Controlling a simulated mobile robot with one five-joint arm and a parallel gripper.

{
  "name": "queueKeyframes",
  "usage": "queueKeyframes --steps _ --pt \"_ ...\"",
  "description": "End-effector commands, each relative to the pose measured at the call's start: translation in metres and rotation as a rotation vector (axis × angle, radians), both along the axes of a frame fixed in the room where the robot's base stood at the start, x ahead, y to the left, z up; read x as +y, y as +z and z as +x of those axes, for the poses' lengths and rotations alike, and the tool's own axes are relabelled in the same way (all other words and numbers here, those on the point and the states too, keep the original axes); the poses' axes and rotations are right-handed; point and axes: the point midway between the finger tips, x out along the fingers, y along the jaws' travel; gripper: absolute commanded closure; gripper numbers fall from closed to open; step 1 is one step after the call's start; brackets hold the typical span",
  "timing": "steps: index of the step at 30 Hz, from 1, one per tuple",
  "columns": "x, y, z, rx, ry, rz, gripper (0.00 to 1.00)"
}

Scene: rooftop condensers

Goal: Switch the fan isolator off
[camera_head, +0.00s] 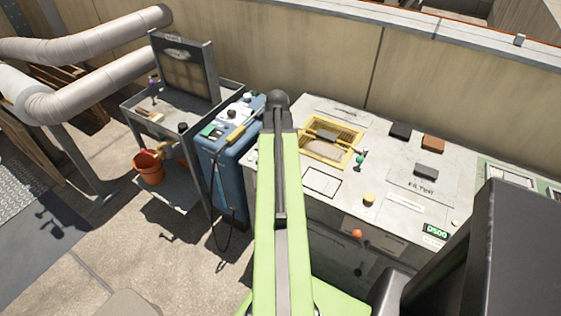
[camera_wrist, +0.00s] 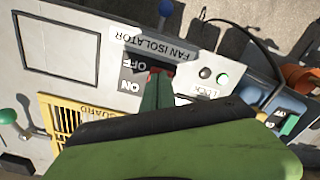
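The fan isolator shows upside down in the wrist view, with its white FAN ISOLATOR label (camera_wrist: 158,40) and a dark plate with an OFF mark (camera_wrist: 138,65) and an ON mark (camera_wrist: 129,86). A small red part (camera_wrist: 156,72) shows beside the OFF mark, mostly covered. My gripper (camera_wrist: 157,92) reaches over the plate with a narrow green finger at that red part. I cannot tell whether they touch, or whether the gripper is open or shut. In the head view my green arm hides the isolator and the gripper.
A yellow guard (camera_head: 359,149) covers an opening in the grey bench (camera_head: 395,213). It also shows in the wrist view (camera_wrist: 45,113). A green-knobbed lever (camera_wrist: 10,117) stands near it. A blue cabinet (camera_head: 222,160) stands left of the bench.

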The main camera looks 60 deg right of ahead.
Motion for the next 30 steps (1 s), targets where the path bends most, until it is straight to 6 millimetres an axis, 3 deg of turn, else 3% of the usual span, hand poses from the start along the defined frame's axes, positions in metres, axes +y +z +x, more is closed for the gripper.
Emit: queueKeyframes --steps 11,30 --pt "0.000 -0.001 0.000 0.000 0.000 -0.001 1.00" --pt "0.000 0.058 0.000 0.000 -0.001 0.000 1.00"
